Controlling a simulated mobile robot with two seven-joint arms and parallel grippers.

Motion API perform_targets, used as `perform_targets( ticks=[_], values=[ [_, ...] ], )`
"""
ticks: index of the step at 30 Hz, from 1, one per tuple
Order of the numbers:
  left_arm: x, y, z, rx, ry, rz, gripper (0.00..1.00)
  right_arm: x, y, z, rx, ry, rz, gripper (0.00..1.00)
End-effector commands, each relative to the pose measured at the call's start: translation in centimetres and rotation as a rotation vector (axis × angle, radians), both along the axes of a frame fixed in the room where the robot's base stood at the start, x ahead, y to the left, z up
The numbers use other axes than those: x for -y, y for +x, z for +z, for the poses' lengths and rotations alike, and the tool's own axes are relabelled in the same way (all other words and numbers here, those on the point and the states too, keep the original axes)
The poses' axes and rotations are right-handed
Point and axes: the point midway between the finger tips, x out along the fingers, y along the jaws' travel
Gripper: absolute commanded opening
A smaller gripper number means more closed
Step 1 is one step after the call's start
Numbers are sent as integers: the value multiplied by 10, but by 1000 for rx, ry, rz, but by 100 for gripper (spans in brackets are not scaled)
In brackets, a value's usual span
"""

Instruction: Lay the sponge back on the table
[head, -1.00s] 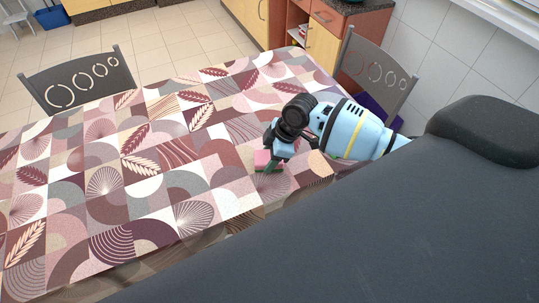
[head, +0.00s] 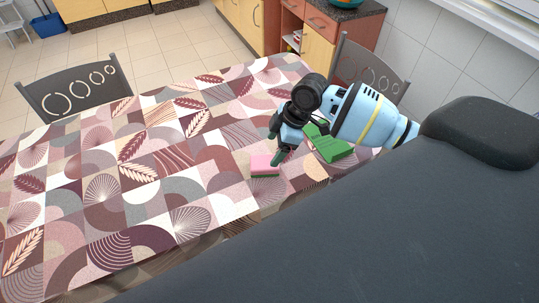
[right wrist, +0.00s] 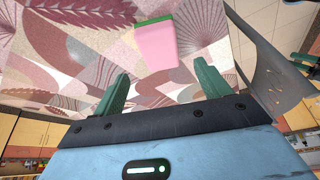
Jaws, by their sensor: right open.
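The sponge (head: 264,165), pink with a green layer, lies on the patterned table (head: 150,215) near its front right part. It also shows in the right wrist view (right wrist: 155,43), beyond the fingertips and apart from them. My right gripper (head: 279,141) is just above and to the right of the sponge in the head view. Its two green fingers stand wide apart in the right wrist view (right wrist: 162,86), with nothing between them. My left gripper is not in view.
A bright green object (head: 332,148) shows below my right arm, partly hidden; I cannot tell what it is. Dark chairs stand at the far left (head: 75,92) and far right (head: 372,68) of the table. The tabletop left of the sponge is clear.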

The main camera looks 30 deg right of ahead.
Motion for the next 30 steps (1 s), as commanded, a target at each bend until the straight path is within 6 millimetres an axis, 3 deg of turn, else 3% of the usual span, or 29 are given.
perform_targets(
  ticks=[7, 20, 26, 30],
  values=[
    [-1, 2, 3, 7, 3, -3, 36, 12, -6, 33, 2, -1, 0, 76],
    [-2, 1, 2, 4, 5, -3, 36, 15, -7, 39, -1, 0, 0, 76],
    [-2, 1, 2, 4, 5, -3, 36, 2, -20, 24, -15, 1, 3, 76],
    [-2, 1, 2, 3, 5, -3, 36, -23, -49, -7, -41, 5, -12, 76]
  ],
)
